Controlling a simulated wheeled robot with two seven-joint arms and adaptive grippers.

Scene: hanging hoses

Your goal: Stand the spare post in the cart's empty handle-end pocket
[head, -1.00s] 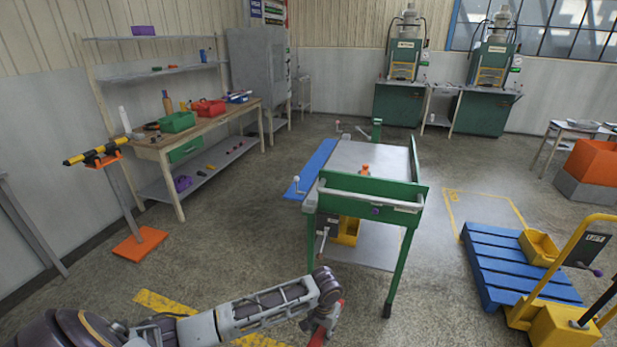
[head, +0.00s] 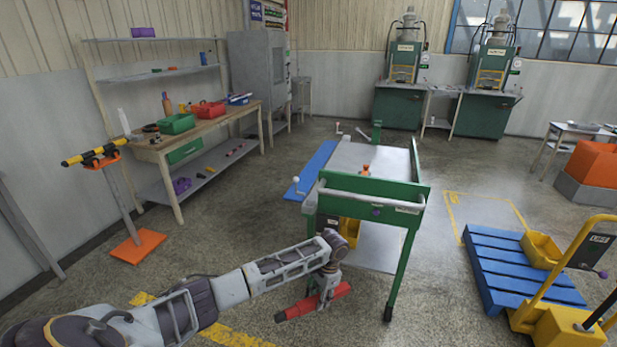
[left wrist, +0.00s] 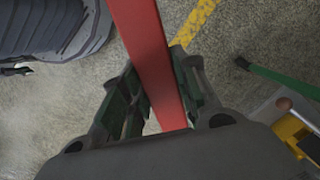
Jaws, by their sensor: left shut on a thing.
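My left gripper (head: 326,290) is shut on a red post (head: 298,307), held low in front of the cart and tilted close to horizontal. In the left wrist view the red post (left wrist: 148,45) runs between the two fingers (left wrist: 157,95). The cart (head: 352,158) has a grey top, a green panel and a pale handle bar (head: 365,197) at its near end. The post is below and to the left of that end, apart from it. I cannot make out the pockets at the handle end. My right gripper is out of view.
A blue flap (head: 314,170) sticks out from the cart's left side. A blue pallet (head: 515,262) and a yellow pallet truck (head: 560,320) stand to the right. A workbench (head: 160,150) and an orange-based stand (head: 138,246) are at left. Floor between is clear.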

